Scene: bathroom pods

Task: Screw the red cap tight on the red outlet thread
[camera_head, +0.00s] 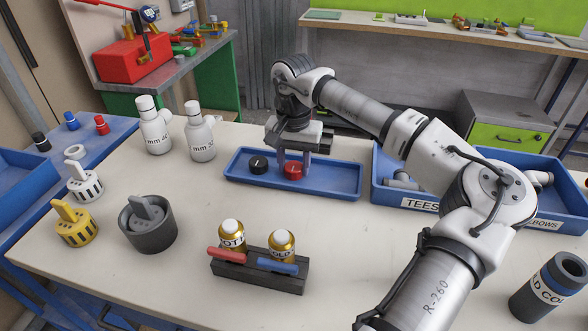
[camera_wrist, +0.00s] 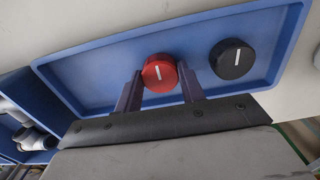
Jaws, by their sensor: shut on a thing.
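The red cap (camera_head: 293,170), with a white line on top, is at the blue tray (camera_head: 335,182) in the middle of the table. In the wrist view the red cap (camera_wrist: 159,73) lies between the two fingers. My gripper (camera_head: 306,165) points down there, shut on the red cap; I cannot tell whether the cap touches the tray floor. I cannot tell for sure which part is the red outlet thread. A small red-topped fitting (camera_head: 101,125) stands on the blue surface at the far left, and a red lever (camera_head: 227,254) is on the dark valve block (camera_head: 258,279).
A black cap (camera_head: 258,165) sits in the tray left of the red one. White bottles (camera_head: 154,128) stand left of the tray. Table between tray and valve block is clear.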

